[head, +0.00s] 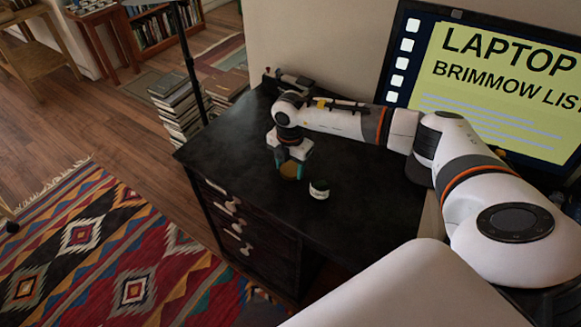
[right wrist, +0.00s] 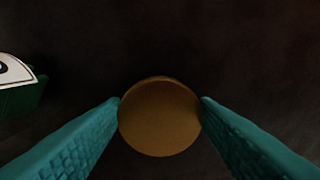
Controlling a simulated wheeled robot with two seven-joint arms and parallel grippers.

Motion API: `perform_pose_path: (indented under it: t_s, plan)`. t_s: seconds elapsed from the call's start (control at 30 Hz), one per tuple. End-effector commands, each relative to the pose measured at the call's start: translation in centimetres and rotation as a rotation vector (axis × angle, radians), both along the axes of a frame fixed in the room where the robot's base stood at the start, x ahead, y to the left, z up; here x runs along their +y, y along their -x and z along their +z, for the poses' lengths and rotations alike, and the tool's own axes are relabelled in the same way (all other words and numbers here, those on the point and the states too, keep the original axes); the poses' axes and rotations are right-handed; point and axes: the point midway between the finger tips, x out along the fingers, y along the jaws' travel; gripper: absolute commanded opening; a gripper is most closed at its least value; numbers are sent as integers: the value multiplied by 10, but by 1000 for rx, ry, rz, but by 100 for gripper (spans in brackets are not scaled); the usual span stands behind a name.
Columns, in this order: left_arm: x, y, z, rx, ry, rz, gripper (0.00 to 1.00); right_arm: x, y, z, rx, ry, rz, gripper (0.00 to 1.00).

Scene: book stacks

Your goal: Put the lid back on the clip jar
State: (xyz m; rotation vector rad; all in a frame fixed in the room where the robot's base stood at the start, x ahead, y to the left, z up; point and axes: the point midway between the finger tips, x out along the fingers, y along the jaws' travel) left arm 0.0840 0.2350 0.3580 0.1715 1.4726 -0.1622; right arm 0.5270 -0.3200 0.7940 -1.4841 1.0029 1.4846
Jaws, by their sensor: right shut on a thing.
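My right gripper (head: 292,168) points down over the black desk, its teal fingers shut on a round brownish-gold lid (head: 288,170). In the right wrist view the lid (right wrist: 160,117) sits between the two fingertips (right wrist: 160,108), flat face toward the camera. I cannot tell whether it touches the desk. The clip jar (head: 319,190), small and dark green with a pale label, stands on the desk just right of the gripper, apart from it. Part of it shows at the left edge of the right wrist view (right wrist: 20,92). My left gripper is not in view.
The black desk (head: 235,148) is mostly bare around the jar. A dark object (head: 290,80) lies at its back corner. A large monitor (head: 480,80) stands at the right. Book stacks (head: 180,110), a thin pole and a patterned rug (head: 100,250) are on the floor.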

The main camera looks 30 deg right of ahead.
Motion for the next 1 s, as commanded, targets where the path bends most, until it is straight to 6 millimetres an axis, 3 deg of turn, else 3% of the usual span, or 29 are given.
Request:
perform_pose_path:
  t_s: [0.17, 0.53, 0.7, 1.0]
  plan:
    - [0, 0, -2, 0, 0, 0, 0, 0, -1, 21, -5, -1, 0, 30]
    - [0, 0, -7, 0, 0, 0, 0, 0, -1, 88, -3, 0, 0, 30]
    - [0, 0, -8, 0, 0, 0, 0, 0, 0, 99, 1, 1, -1, 30]
    - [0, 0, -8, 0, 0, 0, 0, 0, 0, 99, 1, 1, -1, 30]
